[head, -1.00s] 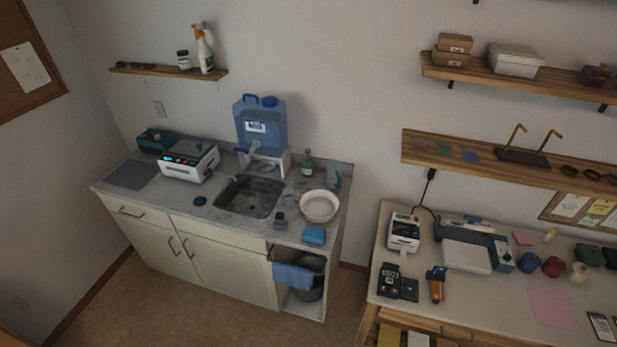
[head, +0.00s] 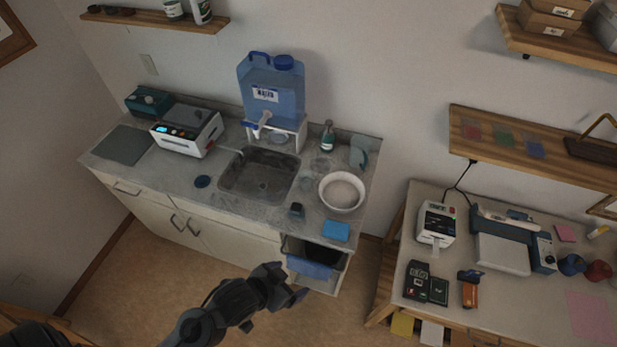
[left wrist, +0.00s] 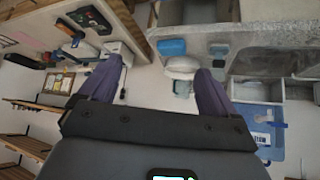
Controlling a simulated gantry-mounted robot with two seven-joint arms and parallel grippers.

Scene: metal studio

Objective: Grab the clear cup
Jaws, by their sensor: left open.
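What looks like a clear cup (head: 320,164) stands on the grey counter, right of the sink and behind-left of the white bowl. A second faint clear shape (head: 306,184) is just in front of it; I cannot tell if it is also a cup. My left gripper (head: 288,284) is low in front of the cabinet, well short of the counter top, and apart from everything. Its two fingers (left wrist: 158,70) are spread and empty in the left wrist view. I cannot make out the clear cup in that view. My right gripper is not in view.
A white bowl (head: 342,192), a blue sponge (head: 336,231) and a small dark-topped bottle (head: 296,210) crowd the counter's right front. A green bottle (head: 328,137) and a blue water jug (head: 272,88) stand behind. The sink (head: 259,174) is empty. Floor before the cabinet is open.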

